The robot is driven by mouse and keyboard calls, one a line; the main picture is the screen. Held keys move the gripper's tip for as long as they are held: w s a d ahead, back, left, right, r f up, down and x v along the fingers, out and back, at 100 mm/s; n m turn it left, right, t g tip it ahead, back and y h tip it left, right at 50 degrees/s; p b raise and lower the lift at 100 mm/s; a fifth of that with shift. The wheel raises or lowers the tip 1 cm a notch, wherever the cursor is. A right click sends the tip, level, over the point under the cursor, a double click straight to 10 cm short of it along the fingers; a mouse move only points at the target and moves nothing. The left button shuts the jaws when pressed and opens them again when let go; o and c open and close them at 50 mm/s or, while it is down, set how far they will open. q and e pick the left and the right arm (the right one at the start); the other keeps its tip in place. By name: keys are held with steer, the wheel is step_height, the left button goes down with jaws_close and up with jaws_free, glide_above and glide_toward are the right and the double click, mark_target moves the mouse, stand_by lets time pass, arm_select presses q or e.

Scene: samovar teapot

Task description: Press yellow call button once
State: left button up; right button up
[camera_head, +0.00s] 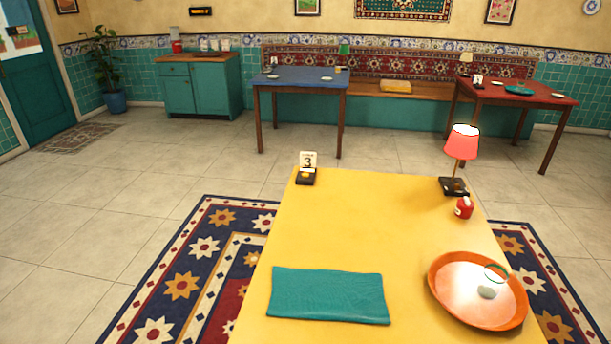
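The yellow call button (306,175) appears as a small yellow spot on a dark box (304,181) at the far left corner of the yellow table (370,225). A white card with the number 3 (308,160) stands right at the box. Whether the button is up or pressed in is too small to tell. Neither my left nor my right gripper is in view.
A lit lamp with a red shade (462,142) and a small red object (464,208) stand at the table's far right. A teal cloth (328,295) lies at the near left. An orange tray (441,304) holds a glass and a grey item. Blue (300,78) and red (517,97) tables stand beyond.

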arm_select(q)
jaws_close()
stand_by(1.4)
